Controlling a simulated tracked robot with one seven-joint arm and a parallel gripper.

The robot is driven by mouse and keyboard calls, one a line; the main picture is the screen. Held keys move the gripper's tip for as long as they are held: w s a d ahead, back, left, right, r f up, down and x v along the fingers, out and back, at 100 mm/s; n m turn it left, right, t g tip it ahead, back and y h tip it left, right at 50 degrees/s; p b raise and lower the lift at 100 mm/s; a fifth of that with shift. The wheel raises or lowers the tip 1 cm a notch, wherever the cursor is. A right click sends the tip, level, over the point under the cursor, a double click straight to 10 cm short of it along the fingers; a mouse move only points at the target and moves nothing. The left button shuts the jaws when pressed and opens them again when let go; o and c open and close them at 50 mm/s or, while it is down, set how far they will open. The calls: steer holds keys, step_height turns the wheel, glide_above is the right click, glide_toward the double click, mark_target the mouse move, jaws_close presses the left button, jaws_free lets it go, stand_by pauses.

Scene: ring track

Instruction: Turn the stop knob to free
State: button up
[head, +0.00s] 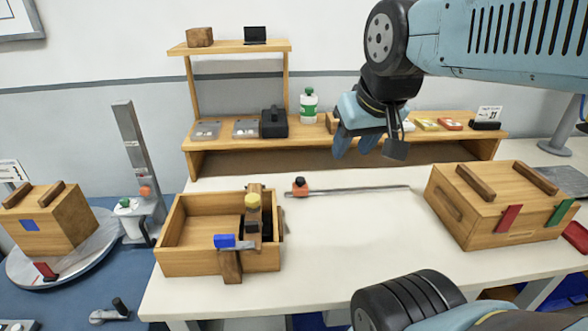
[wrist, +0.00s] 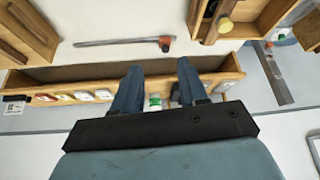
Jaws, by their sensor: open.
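No label tells which part is the stop knob. An orange knob on a dark block (head: 300,187) sits at the left end of a thin metal rail (head: 360,190) on the white table; the knob (wrist: 166,43) and rail (wrist: 118,42) also show in the wrist view. A yellow round knob (head: 252,201) tops a wooden and dark fixture at the open wooden box (head: 188,262); it also shows in the wrist view (wrist: 225,25). Knob settings are unreadable. My gripper (head: 356,147) is open and empty, above the table's back, apart from all knobs.
A wooden shelf unit (head: 330,158) runs along the back with a green-capped bottle (head: 308,106). A lidded wooden box (head: 500,205) stands right. A grey post (head: 138,150) with an orange part stands left, beside a turntable (head: 85,262). The table's middle is clear.

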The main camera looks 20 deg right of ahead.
steer(key=o, duration=0.3)
steer(key=shift+w+a, duration=0.15)
steer(key=shift+w, duration=0.15)
steer(key=shift+o, duration=0.2)
steer(key=w+m+g, duration=0.1)
steer(key=w+m, duration=0.2)
steer(key=w, duration=0.3)
steer(key=shift+d+r, duration=0.15)
steer(key=shift+d, duration=0.3)
steer(key=m+g, duration=0.5)
steer(key=m, duration=0.9)
glide_above(300, 178)
step_height(300, 178, down, 14)
step_height(300, 178, down, 14)
steer(key=shift+r, duration=0.2)
